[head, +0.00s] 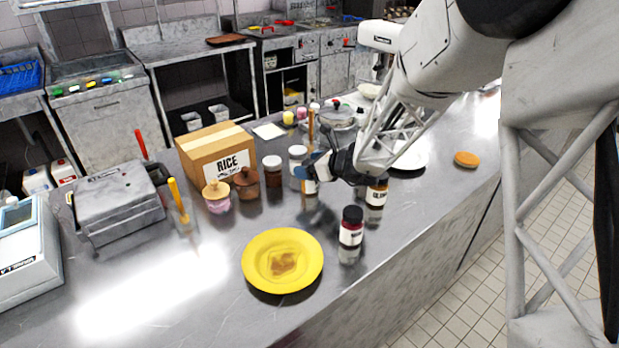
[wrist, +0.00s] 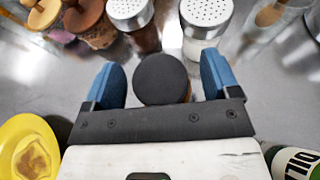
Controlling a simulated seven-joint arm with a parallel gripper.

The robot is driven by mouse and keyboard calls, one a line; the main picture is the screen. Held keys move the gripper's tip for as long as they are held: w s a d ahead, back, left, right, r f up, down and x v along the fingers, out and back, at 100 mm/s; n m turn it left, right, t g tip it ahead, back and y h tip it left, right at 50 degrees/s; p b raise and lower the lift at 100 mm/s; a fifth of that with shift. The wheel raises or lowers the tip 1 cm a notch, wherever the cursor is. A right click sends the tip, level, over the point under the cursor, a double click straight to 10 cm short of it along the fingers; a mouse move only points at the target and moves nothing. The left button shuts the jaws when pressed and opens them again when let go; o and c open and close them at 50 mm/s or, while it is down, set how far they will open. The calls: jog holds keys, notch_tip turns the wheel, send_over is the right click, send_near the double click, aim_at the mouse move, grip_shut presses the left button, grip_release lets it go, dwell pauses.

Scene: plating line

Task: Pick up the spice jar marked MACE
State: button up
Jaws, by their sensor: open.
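No label reading MACE can be made out. In the wrist view, a jar with a round black lid (wrist: 161,80) stands between the two blue fingers of my gripper (wrist: 160,67). The fingers are apart, with a gap on either side of the lid. In the head view my gripper (head: 316,168) is low over the counter, and a white-labelled jar (head: 311,187) shows partly beneath it, mostly hidden. A dark-lidded jar with red contents and a white label (head: 350,236) stands nearer the camera; its lettering is unreadable.
Shakers (wrist: 205,18) and lidded pots (head: 246,184) stand beyond and left. A yellow plate (head: 260,283) lies in front.

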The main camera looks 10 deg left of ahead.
jog(key=c, duration=1.1)
jog(key=shift+r, duration=0.3)
jog(key=shift+c, duration=1.2)
jog(key=shift+r, duration=4.7)
